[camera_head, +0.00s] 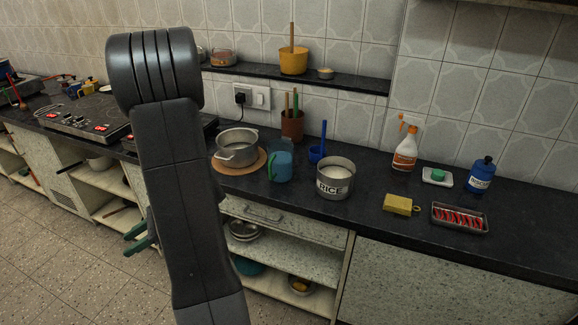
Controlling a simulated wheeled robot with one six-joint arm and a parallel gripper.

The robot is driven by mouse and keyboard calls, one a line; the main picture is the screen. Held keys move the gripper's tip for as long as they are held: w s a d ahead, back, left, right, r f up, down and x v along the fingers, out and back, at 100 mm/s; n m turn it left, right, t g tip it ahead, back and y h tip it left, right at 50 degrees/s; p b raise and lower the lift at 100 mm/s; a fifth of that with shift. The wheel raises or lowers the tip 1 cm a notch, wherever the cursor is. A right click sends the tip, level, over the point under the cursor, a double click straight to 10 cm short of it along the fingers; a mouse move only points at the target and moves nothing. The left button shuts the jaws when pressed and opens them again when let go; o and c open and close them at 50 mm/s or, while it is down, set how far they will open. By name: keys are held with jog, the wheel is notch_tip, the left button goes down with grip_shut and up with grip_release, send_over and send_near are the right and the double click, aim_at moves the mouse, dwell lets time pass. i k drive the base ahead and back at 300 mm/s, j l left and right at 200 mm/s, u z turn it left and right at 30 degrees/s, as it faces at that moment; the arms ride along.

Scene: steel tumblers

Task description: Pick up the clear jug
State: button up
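The clear jug (283,167) is a see-through, bluish vessel with a green handle on its left side. It stands upright on the dark counter, between the steel pot and the tin marked RICE. My gripper (136,239) shows only in part, as two green fingers sticking out to the left from behind my dark arm. The fingers are apart with nothing visible between them. They are low, in front of the cabinets, well left of and below the jug. The rest of my gripper is hidden by the arm.
The steel pot (237,150) on a round board stands close left of the jug. The RICE tin (336,179) is close on its right. A blue ladle holder (317,154) and a brown utensil pot (292,126) stand behind. The counter front below the jug is clear.

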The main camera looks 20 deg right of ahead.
aim_at(279, 164)
jog(key=i+z, duration=0.15)
jog(key=z, duration=1.45)
jog(key=i+j+z, duration=0.3)
jog(key=j, duration=0.1)
